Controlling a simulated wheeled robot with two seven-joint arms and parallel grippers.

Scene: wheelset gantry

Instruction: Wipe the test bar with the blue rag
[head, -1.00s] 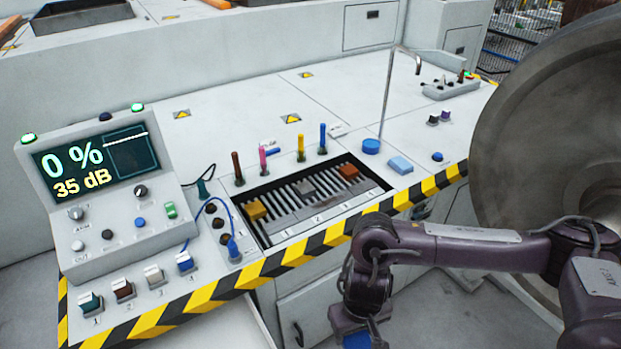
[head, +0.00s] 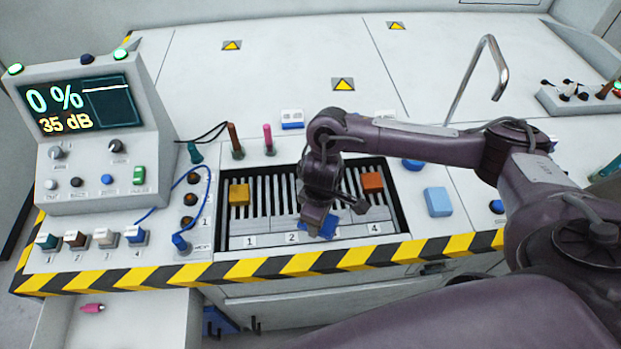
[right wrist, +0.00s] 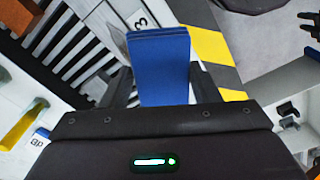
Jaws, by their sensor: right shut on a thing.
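My right gripper (head: 318,212) is shut on the blue rag (head: 322,229), low over the slatted bed around labels 2 and 3. In the right wrist view the rag (right wrist: 160,65) is a folded blue pad between the fingers. A grey flat bar (head: 278,224) lies along the front of the bed and may be the test bar; the arm and rag hide part of it. I cannot tell whether the rag touches it. A dark claw-like shape (right wrist: 311,24) at the wrist view's upper right edge may be my left gripper; its opening is unclear.
A yellow block (head: 239,194) and an orange block (head: 372,182) sit on the bed. Upright brown and pink pens (head: 268,139) stand behind it. A light-blue block (head: 438,201) is to the right, a display console (head: 85,110) to the left. A drawer (head: 125,325) stands open below.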

